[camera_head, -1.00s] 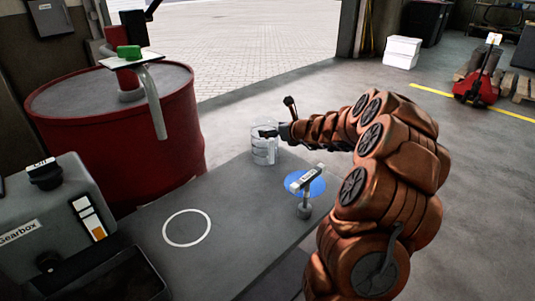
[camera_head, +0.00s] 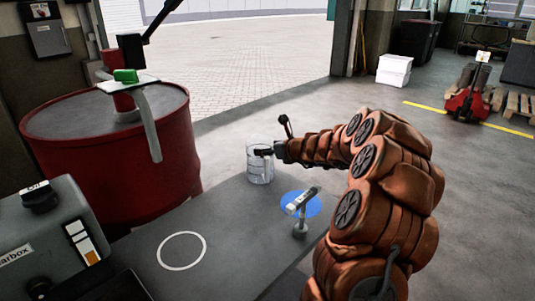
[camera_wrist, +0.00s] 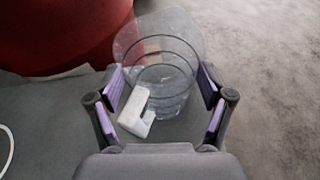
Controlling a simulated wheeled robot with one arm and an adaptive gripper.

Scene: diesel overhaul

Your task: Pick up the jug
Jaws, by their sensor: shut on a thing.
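The jug (camera_head: 260,165) is a clear, see-through vessel with dark ring marks. In the head view it is at the far end of the grey bench (camera_head: 215,215); I cannot tell whether its base touches the top. My gripper (camera_head: 268,152) reaches it from the right and is shut on it. In the wrist view the jug (camera_wrist: 165,65) is between the purple-padded fingers (camera_wrist: 163,97), with its white handle (camera_wrist: 134,108) near the left finger. The far side of the grip is hidden in the head view.
A T-shaped tool (camera_head: 300,205) stands on a blue disc (camera_head: 316,206) near the jug. A white ring (camera_head: 182,250) marks clear bench nearer me. A red drum (camera_head: 110,160) and a gearbox unit (camera_head: 45,235) stand left. Open floor lies beyond the bench.

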